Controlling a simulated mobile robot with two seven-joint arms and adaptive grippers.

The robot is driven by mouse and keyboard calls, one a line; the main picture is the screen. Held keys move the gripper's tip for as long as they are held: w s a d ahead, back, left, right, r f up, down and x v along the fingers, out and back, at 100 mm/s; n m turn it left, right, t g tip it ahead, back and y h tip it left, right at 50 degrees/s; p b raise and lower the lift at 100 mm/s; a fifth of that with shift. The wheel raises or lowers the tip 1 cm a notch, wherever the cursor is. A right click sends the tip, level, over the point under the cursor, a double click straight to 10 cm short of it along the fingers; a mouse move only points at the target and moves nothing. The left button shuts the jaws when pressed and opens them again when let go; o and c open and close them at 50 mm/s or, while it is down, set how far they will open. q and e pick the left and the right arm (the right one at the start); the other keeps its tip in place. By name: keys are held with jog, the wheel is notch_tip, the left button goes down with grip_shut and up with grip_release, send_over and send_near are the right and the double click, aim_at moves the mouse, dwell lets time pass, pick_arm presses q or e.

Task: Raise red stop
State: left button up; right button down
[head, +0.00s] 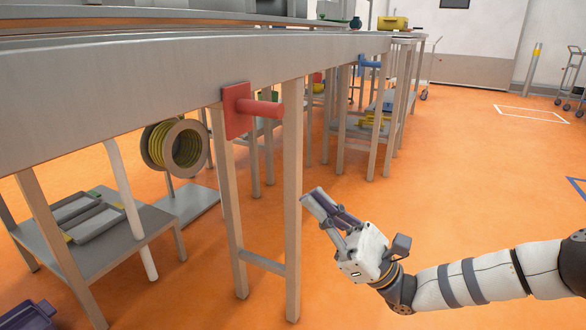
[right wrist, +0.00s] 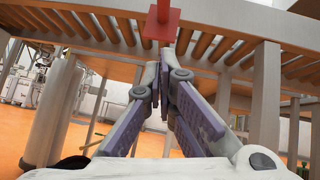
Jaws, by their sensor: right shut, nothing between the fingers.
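The red stop (head: 262,108) is a red plate with a thick red peg, mounted on the side of the grey conveyor frame near a leg. In the right wrist view the red stop (right wrist: 161,24) shows at the top centre, beyond the fingertips. My right gripper (head: 312,198) is below and to the right of the stop in the head view, apart from it. Its purple-padded fingers point up and left; in the right wrist view the gripper (right wrist: 164,72) is shut and empty. My left gripper is out of view.
The conveyor frame (head: 200,72) runs above, with legs (head: 292,200) close to the left of my right gripper. A hose reel (head: 178,146) and a low grey table (head: 130,240) stand at left. The orange floor (head: 440,200) at right is open.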

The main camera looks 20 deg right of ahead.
aim_at(273, 115)
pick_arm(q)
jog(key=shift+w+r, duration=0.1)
pick_arm(e)
jog(key=s+d+r+x, duration=0.1)
jog(key=r+x, duration=0.1)
jog(key=x, duration=0.9)
jog(key=shift+s+a+r, duration=0.2)
jog(key=shift+a+r, duration=0.05)
notch_tip(273, 115, up, 5)
jog(key=p, duration=0.3)
jog(key=shift+s, duration=0.1)
jog(key=shift+f, duration=0.45)
pick_arm(q)
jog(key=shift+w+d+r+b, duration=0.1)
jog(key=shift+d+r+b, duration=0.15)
jog(key=shift+b, duration=0.7)
pick_arm(e)
jog(key=w+f+v, duration=0.1)
jog(key=v, duration=1.1)
jog(key=shift+w+a+f, duration=0.2)
jog(key=shift+w+f, duration=0.1)
jog(key=shift+f, duration=0.3)
